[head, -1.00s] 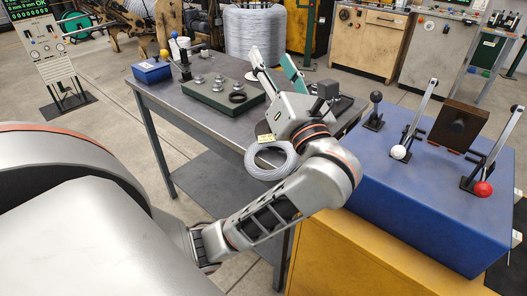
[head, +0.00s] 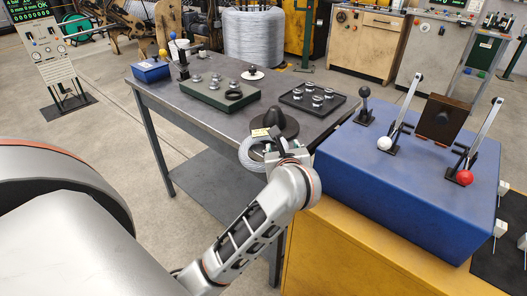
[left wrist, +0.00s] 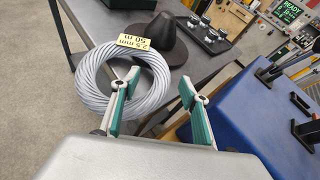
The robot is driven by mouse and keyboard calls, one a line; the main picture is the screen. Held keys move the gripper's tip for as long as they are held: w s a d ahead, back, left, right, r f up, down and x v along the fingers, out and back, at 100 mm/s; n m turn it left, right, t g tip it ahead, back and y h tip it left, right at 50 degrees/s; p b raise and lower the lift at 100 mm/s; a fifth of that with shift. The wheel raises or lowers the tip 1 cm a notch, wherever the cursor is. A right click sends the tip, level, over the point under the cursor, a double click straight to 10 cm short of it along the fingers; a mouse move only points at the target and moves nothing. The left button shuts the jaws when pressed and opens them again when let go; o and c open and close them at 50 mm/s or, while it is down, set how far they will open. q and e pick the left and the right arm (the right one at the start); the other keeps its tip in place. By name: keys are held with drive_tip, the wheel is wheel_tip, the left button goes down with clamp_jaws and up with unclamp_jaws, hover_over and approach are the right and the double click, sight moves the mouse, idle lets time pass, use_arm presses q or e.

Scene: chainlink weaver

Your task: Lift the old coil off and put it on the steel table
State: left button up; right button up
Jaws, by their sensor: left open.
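The coil (head: 245,157) is a ring of pale grey wire with a yellow label, at the table's near edge by a dark cone (head: 277,122). It also shows in the left wrist view (left wrist: 84,82), where its label reads 2.5 mm, 50 m. My left gripper (left wrist: 156,100) is open, with its teal fingers apart. The left finger overlaps the coil's right side in that view; the right finger is clear of it. I cannot tell whether they touch. In the head view the left gripper (head: 279,148) partly hides the coil. The steel table (head: 170,98) is dark grey. My right gripper is not in view.
A green tray (head: 207,101) and a black tray (head: 335,112) hold small metal parts on the table. A blue lever console (head: 400,205) stands close on the right. A small blue box (head: 151,73) sits at the table's far left corner. The table's near left part is bare.

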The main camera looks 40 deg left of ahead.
use_arm(q)
drive_tip(key=shift+x, duration=1.55)
drive_tip(key=shift+d, duration=0.1)
clamp_jaws()
wheel_tip(320, 180, up, 20)
drive_tip(key=p, duration=0.3)
drive_tip(key=shift+p, duration=0.35)
